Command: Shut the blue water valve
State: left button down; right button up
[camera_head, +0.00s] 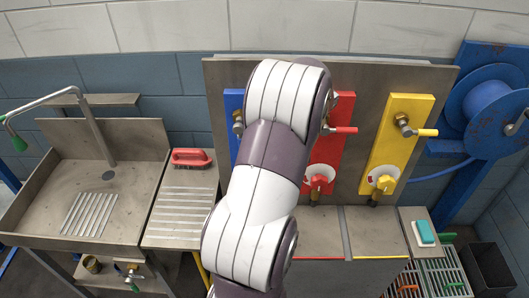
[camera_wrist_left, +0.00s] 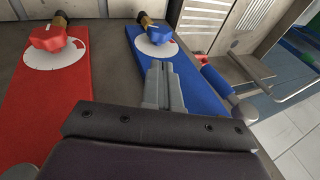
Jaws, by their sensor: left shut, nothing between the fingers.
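The blue valve panel (camera_head: 233,103) is mostly hidden behind my arm in the head view. The left wrist view shows the blue panel (camera_wrist_left: 203,97) with a blue knob (camera_wrist_left: 155,30) on a white dial with a red sector. A blue lever handle (camera_wrist_left: 217,80) stands at the panel's right edge there, lying roughly along the panel. My left gripper (camera_wrist_left: 161,66) is shut and empty, over the panel, between the knob and the lever handle. Whether it touches either cannot be told. In the head view my arm hides this gripper. My right gripper is in neither view.
A red panel (camera_head: 326,150) with a red lever handle (camera_head: 344,130) stands right of the blue one, then a yellow panel (camera_head: 392,140). A sink (camera_head: 90,195) and red brush (camera_head: 192,157) are left. A blue hose reel (camera_head: 490,105) stands far right.

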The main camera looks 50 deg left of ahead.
pick_arm(q)
jog(key=w+d+p, duration=0.4)
jog(key=w+d, duration=0.1)
jog(key=d, duration=0.1)
jog(key=w+d+f+m+t+h, duration=0.15)
jog(key=d+f, duration=0.25)
jog(key=d, duration=0.4)
jog(key=w+d+f+m+t+h+b, duration=0.1)
jog(key=w+d+f+t+h, duration=0.2)
jog(key=d, duration=0.4)
jog(key=d+f+m+t, duration=0.1)
jog(key=d+f+t, duration=0.1)
jog(key=d+f, duration=0.45)
jog(key=s+a+r+m+t+y, duration=0.1)
jog(key=s+a+r+t+y, duration=0.15)
jog(key=a+y, duration=0.65)
jog(key=s+a+r+m+g+y, duration=0.5)
jog(key=s+a+r+y, duration=0.35)
jog(key=s+r, duration=0.3)
jog(key=a+p, duration=0.4)
jog(key=a, duration=0.9)
jog(key=shift+s+a+f, duration=0.15)
jog(key=shift+a+f, duration=0.1)
jog(key=shift+f, duration=0.15)
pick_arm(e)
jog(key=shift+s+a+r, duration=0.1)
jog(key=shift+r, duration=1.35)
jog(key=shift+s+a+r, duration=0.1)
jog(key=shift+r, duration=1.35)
